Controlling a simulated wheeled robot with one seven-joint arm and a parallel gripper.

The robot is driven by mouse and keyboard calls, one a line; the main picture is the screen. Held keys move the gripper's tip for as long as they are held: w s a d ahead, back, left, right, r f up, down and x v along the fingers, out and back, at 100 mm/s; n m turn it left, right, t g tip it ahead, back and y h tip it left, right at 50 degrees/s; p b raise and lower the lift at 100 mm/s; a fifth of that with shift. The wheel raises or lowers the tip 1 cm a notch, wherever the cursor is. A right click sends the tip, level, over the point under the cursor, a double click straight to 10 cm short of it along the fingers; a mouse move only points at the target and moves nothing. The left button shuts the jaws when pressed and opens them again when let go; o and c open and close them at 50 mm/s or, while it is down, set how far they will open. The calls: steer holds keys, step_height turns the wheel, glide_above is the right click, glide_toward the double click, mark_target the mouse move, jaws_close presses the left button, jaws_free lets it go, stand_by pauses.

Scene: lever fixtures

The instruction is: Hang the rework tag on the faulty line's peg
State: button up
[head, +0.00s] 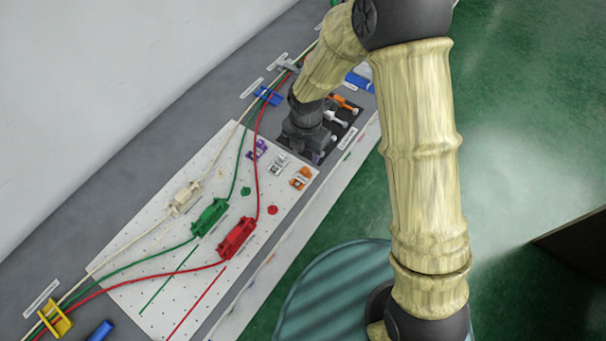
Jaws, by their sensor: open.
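Three lines run across a white pegboard (150,285): a cream line with a cream block (185,197), a green line with a green block (209,217), and a red line with a red block (237,237). To their upper right stand small purple (257,149), white (277,163) and orange (301,179) fittings. A dark panel (322,149) bears orange (344,104) and white (334,117) handle-like pieces. I cannot tell which piece is the rework tag or which line is faulty. My gripper (303,143) is over the dark panel; its fingertips are hard to make out.
A yellow holder (55,318) gathers the lines at lower left, with a blue cylinder (101,331) nearby. A blue clip (267,95) guides them at the top. A white wall bounds the bench at left. My arm hides part of the bench's far end.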

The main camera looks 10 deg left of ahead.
glide_above(305, 170)
steer(key=shift+s+d+f, duration=0.1)
steer(key=shift+s+f, duration=0.05)
steer(key=shift+f, duration=1.05)
steer(key=shift+s+d+f, duration=0.1)
steer(key=shift+s+f, duration=0.05)
steer(key=shift+f, duration=1.05)
steer(key=shift+w+a+f+p, duration=0.15)
steer(key=shift+f+p, duration=0.4)
steer(key=shift+f, duration=0.75)
steer(key=shift+w+a+f+p, duration=0.15)
steer(key=shift+f+p, duration=0.4)
steer(key=shift+f, duration=0.75)
steer(key=shift+d, duration=0.1)
jaws_close()
